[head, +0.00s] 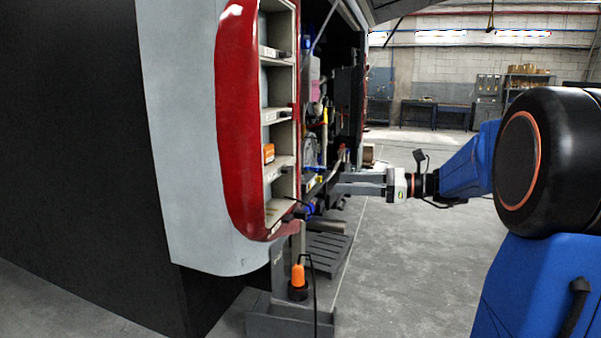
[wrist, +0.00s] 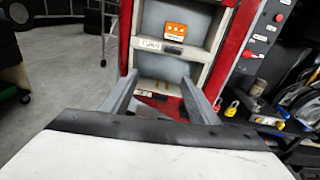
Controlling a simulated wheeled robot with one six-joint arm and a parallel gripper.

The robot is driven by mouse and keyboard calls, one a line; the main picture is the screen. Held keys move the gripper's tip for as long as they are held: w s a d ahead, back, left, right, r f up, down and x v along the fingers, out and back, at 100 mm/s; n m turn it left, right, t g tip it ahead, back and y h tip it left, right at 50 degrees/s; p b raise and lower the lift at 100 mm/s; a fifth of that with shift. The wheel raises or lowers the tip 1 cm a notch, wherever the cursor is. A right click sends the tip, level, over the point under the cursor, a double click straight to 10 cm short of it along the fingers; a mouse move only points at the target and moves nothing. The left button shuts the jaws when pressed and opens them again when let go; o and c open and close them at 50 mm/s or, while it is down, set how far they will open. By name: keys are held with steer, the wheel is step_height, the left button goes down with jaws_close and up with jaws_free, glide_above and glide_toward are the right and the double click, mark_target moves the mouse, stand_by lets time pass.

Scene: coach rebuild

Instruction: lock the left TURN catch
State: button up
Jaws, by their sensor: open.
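My gripper (head: 341,183) reaches left toward the open side of the coach in the head view. In the wrist view its two grey fingers (wrist: 160,78) are spread apart with nothing held between them. Beyond and between the fingertips is the lower part of a red-framed shelf unit (wrist: 162,68). I cannot make out the left TURN catch for certain in either view. Small yellow parts (wrist: 231,108) show to the right of the fingers, too small to identify. The gripper body hides the lower part of the wrist view.
An orange box (head: 268,153) sits on a shelf and also shows in the wrist view (wrist: 175,31). A dark panel with red buttons (wrist: 262,38) is right of the shelves. An orange-topped object (head: 298,276) stands low by the coach. The floor (head: 415,250) to the right is clear.

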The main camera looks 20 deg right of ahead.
steer(key=w+d+r+m+t, duration=0.1)
steer(key=d, duration=0.1)
glide_toward(291, 170)
steer(key=x, duration=0.8)
steer(key=shift+s+a, duration=0.1)
steer(key=shift+a, duration=0.1)
steer(key=c, duration=1.1)
